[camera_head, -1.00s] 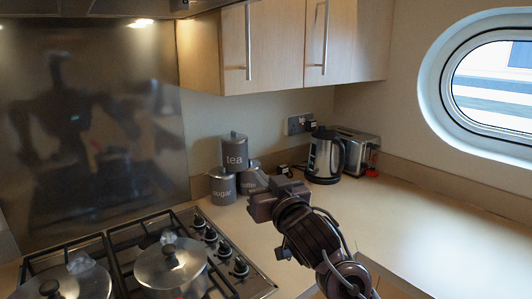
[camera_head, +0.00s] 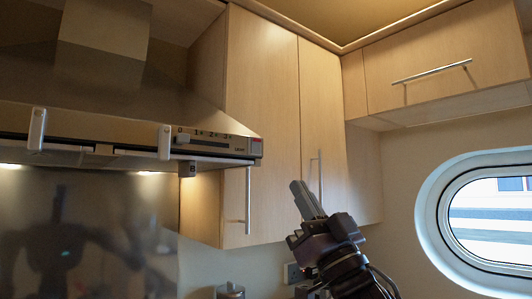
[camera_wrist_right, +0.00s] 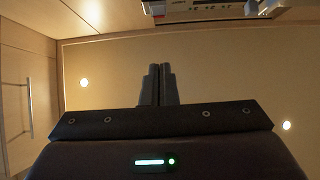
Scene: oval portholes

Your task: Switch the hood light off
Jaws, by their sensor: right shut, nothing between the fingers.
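The steel cooker hood (camera_head: 110,85) fills the upper left of the head view. Light glows under the hood, so the lamps look lit. My right gripper (camera_head: 307,198) is shut and empty, pointing up, right of and lower than the panel in the picture. In the right wrist view its shut fingers (camera_wrist_right: 157,85) point toward part of the hood (camera_wrist_right: 190,20) at the top. My left gripper is out of view.
Wall cupboards (camera_head: 262,120) with long vertical handles stand right of the hood, behind my right gripper in the picture. Two pale upright bars (camera_head: 37,128) stick out at the hood's front. An oval porthole (camera_head: 490,215) is at the right.

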